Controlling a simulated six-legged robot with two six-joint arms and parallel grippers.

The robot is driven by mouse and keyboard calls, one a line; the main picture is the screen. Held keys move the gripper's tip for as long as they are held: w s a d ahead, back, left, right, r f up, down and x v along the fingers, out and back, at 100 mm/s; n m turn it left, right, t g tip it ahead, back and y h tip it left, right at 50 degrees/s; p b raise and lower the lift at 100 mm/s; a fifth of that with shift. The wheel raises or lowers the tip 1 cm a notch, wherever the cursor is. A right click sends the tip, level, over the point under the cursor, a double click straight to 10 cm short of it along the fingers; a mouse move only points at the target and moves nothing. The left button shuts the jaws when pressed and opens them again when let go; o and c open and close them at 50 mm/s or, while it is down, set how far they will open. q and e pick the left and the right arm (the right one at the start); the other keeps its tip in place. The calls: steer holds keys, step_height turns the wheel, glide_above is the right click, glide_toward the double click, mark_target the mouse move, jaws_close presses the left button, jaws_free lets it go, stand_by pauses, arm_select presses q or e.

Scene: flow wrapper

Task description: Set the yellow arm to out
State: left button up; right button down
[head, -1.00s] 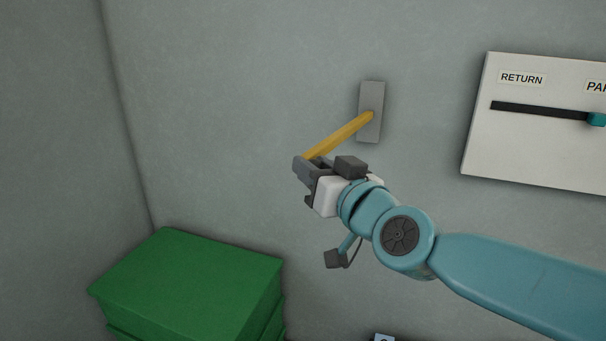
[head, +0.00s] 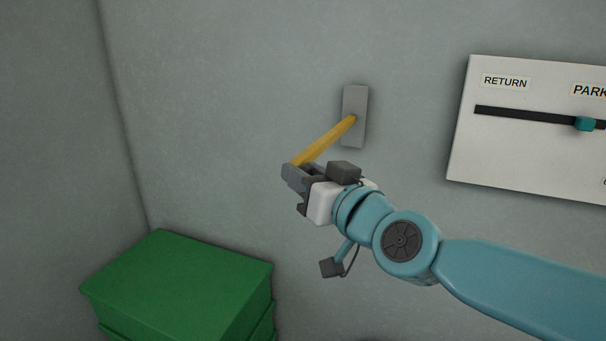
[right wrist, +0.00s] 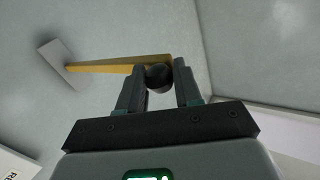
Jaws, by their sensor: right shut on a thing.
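The yellow arm (head: 325,141) comes out from a grey plate (head: 355,104) on the wall and slants down to the left in the head view. My right gripper (head: 292,174) is at its free end. In the right wrist view the yellow arm (right wrist: 105,66) runs from the plate (right wrist: 62,64) to a dark round knob (right wrist: 159,77) at its end. My right gripper's fingers (right wrist: 158,90) stand on both sides of this knob and are shut on it. My left gripper is not in view.
A white panel (head: 530,160) with a slot, a teal slider (head: 585,124) and labels RETURN and PARK is on the wall at the right. Green stacked boxes (head: 180,285) stand at the lower left, near the wall corner. The wall between is bare.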

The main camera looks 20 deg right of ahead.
steer(key=shift+d+r, duration=0.15)
steer(key=shift+d, duration=0.05)
steer(key=c, duration=1.1)
jaws_free()
steer(key=o, duration=0.3)
steer(key=shift+w+d+f, duration=0.2)
steer(key=shift+w, duration=0.05)
steer(key=shift+s+a, duration=0.15)
steer(key=shift+a, duration=0.15)
steer(key=shift+s+d, duration=0.1)
steer(key=shift+d, duration=0.05)
steer(key=s+d+p, duration=0.2)
steer(key=s+p, duration=0.2)
steer(key=s, duration=1.2)
steer(key=shift+d+p, duration=0.25)
steer(key=shift+p, duration=0.15)
steer(key=shift+w, duration=0.1)
